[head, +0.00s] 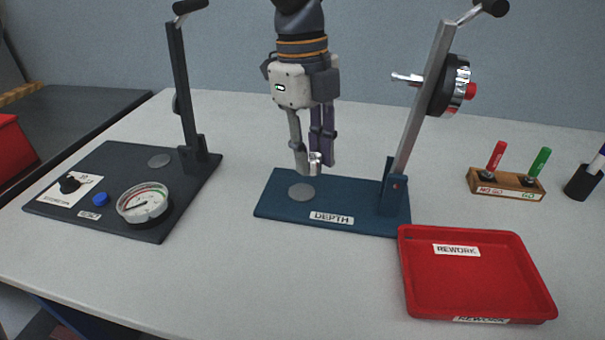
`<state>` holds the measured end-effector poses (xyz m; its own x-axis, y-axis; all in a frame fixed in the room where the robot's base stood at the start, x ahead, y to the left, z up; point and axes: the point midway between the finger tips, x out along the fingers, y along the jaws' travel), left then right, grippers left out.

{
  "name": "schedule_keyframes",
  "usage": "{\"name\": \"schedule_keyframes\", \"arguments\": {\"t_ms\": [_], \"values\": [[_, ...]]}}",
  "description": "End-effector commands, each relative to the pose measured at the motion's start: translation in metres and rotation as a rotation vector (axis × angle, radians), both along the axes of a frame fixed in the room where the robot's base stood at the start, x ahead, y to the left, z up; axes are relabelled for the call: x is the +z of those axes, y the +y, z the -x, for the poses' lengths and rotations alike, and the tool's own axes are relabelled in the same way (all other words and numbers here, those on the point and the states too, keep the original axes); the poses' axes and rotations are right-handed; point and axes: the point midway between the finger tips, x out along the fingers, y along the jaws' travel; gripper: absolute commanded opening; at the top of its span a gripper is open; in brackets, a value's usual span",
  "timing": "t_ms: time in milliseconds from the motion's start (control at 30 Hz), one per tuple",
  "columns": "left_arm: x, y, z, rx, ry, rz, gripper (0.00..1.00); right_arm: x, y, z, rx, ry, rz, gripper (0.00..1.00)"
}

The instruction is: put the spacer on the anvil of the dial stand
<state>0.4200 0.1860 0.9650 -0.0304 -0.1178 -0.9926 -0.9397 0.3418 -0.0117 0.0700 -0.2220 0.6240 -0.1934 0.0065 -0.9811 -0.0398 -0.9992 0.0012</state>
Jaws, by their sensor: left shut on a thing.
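My left gripper (314,165) comes down from the top middle and is shut on a small silvery spacer (315,159), held between its fingertips. The dial stand (335,203) has a blue base labelled DEPTH and a grey column leaning right, with a round black dial (452,86) on it. Its anvil looks to be the flat grey disc (301,192) on the base. The spacer appears above the base, just up and right of the disc in the picture; the exact gap is hard to tell. My right gripper is not in view.
A black stand (120,205) with a gauge (144,203), a blue button and another grey disc (160,160) stands left. A red REWORK tray (480,275) is front right. A wooden block (506,184) holds red and green pieces. The front middle table is clear.

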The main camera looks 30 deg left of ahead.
Motion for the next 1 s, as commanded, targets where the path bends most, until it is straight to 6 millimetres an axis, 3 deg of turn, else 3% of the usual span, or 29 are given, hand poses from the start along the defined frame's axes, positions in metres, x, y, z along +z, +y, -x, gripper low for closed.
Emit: {"name": "schedule_keyframes", "arguments": {"t_ms": [267,400,767,800,867,1000], "values": [[-0.041,0.028,-0.013,0.002,0.003,0.001,0.0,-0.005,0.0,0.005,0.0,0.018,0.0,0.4],[-0.063,0.026,-0.012,-0.001,-0.002,0.0,0.0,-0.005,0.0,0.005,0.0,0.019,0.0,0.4],[-0.066,0.026,-0.012,0.0,-0.005,0.001,0.0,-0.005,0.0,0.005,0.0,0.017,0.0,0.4],[-0.067,0.026,-0.013,0.0,-0.005,0.001,0.28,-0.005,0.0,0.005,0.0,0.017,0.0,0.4],[-0.067,0.025,-0.013,0.0,-0.005,0.001,0.42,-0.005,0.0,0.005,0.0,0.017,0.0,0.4],[-0.067,0.025,-0.012,0.0,-0.005,0.001,0.44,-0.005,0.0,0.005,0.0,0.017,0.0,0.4]]}}
